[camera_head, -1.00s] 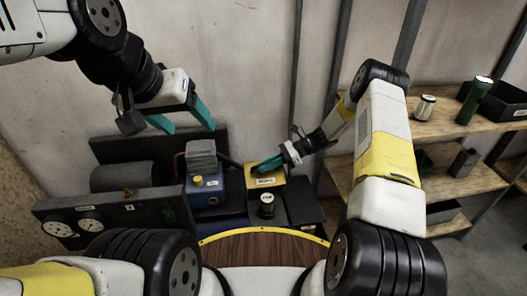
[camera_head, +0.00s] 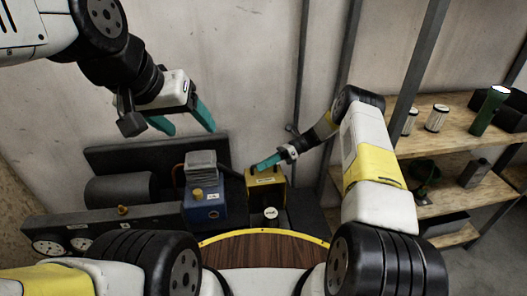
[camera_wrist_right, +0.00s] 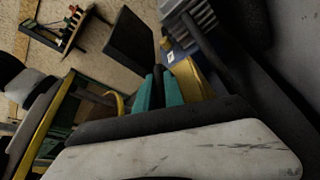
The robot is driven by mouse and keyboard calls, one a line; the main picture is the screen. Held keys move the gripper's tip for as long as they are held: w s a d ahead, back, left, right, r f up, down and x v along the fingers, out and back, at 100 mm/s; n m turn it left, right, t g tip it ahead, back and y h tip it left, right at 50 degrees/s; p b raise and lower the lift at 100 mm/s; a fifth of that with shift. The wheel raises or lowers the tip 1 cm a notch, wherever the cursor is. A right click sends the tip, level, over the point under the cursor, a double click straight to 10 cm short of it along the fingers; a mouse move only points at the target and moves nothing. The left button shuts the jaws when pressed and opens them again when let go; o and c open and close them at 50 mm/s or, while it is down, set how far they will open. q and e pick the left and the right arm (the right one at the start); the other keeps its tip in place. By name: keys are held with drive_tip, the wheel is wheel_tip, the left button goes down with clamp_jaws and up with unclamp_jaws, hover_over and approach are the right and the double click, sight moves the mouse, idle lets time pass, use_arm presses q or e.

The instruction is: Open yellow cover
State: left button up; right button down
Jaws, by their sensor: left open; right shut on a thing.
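The yellow cover (camera_head: 266,190) is a boxy part with a label on its front, on the machine to the right of a blue unit (camera_head: 204,207). My right gripper (camera_head: 268,162) has its teal fingers at the cover's top and is shut on it. The contact is small in the head view. In the right wrist view the teal fingers (camera_wrist_right: 160,92) are close together beside the yellow cover (camera_wrist_right: 190,78). The cover's back and lower edge are hidden. My left gripper (camera_head: 188,120) is open and empty, hanging above the machine at the left.
A white-topped cylinder (camera_head: 270,215) stands just in front of the cover. Gauges (camera_head: 62,246) and a dark cylinder (camera_head: 120,190) are on the machine's left. A wooden shelf (camera_head: 455,118) with a green flashlight (camera_head: 490,110) and canisters is at right. A wall is behind.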

drive_tip(key=c, duration=1.5)
unclamp_jaws()
drive_tip(key=shift+o, duration=0.2)
drive_tip(key=shift+d, duration=0.1)
drive_tip(key=v, duration=0.7)
drive_tip(key=shift+w+d+r, duration=0.1)
drive_tip(key=shift+w+d, duration=0.1)
drive_tip(key=shift+d, duration=0.05)
